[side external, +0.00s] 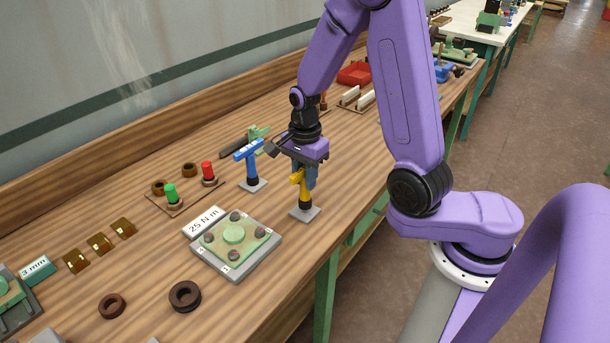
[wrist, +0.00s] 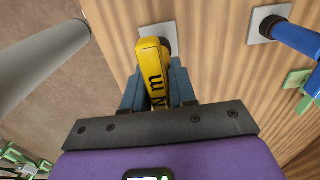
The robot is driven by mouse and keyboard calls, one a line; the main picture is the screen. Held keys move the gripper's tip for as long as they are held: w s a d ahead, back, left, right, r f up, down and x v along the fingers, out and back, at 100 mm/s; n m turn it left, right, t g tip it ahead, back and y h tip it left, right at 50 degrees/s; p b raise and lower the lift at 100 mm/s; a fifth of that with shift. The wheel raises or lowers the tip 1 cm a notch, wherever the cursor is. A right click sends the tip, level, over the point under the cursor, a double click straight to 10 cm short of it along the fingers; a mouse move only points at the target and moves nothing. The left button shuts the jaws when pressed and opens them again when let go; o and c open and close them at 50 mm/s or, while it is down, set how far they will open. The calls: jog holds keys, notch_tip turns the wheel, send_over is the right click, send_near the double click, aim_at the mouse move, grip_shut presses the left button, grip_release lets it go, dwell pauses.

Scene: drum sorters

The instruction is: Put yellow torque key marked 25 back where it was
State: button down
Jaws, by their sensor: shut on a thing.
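The yellow torque key (side external: 304,191) stands upright over a small grey square base (side external: 304,214) near the bench's front edge. Its lower end is at a dark socket on that base; I cannot tell whether it is fully seated. My gripper (side external: 304,176) is shut on the key's upper part from above. In the wrist view the yellow key (wrist: 153,70) lies between my gripper's blue fingers (wrist: 158,88), with black lettering partly visible; the number is hidden. The grey base (wrist: 158,34) shows just beyond it.
A blue T-handled key (side external: 250,165) stands in a similar base to the left. A plate with green top (side external: 234,235) and a "25 N m" sign (side external: 206,222) lie in front left. Red and green knobs (side external: 208,170) stand further left. Bare bench lies right of the key.

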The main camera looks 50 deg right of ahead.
jog(key=shift+f, duration=0.6)
jog(key=c, duration=0.9)
grip_release()
